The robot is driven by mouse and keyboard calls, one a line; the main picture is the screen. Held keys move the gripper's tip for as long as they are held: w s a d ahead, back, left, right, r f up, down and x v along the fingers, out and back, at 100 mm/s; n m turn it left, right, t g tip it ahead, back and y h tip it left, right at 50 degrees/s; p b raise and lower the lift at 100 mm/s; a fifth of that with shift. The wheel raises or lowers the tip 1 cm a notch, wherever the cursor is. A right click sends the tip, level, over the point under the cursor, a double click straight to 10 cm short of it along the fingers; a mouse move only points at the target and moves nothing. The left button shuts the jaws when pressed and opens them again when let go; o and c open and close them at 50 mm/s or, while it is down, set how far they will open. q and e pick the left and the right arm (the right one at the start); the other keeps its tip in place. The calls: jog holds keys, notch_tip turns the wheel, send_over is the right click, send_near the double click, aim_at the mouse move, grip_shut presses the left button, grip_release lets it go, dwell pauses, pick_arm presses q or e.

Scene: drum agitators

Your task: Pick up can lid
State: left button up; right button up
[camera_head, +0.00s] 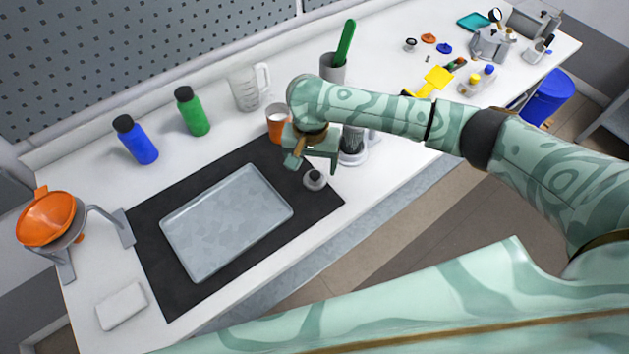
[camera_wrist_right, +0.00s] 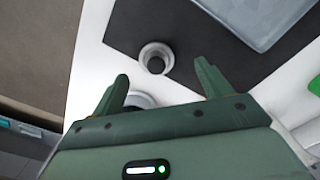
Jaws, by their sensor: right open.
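A small round silver lid with a dark raised middle, apparently the can lid (camera_head: 315,180), lies on the right end of the black mat (camera_head: 183,285). In the right wrist view the lid (camera_wrist_right: 144,52) is just beyond the fingertips, between their lines. My right gripper (camera_head: 313,166) is above and slightly behind the lid, pointing down with its fingers apart and empty. It also shows in the right wrist view (camera_wrist_right: 161,72). Its height above the lid is hard to tell. My left gripper is not in view.
A grey tray (camera_head: 226,222) lies on the mat. An orange cup (camera_head: 277,122) and a grey cylinder on a white base (camera_head: 353,145) stand close to the gripper. Blue (camera_head: 138,142) and green (camera_head: 193,113) bottles stand behind. The counter's front edge is near the lid.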

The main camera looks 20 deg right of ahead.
aim_at(315, 174)
jog(key=f+b, duration=0.1)
jog(key=f, duration=0.1)
jog(key=f+b, duration=0.1)
jog(key=d+f+b, duration=0.1)
jog(key=f, duration=0.1)
jog(key=shift+w+f, duration=0.2)
jog(key=shift+f, duration=0.1)
jog(key=shift+r, duration=0.15)
jog(key=c, duration=1)
jog(key=shift+c, duration=0.2)
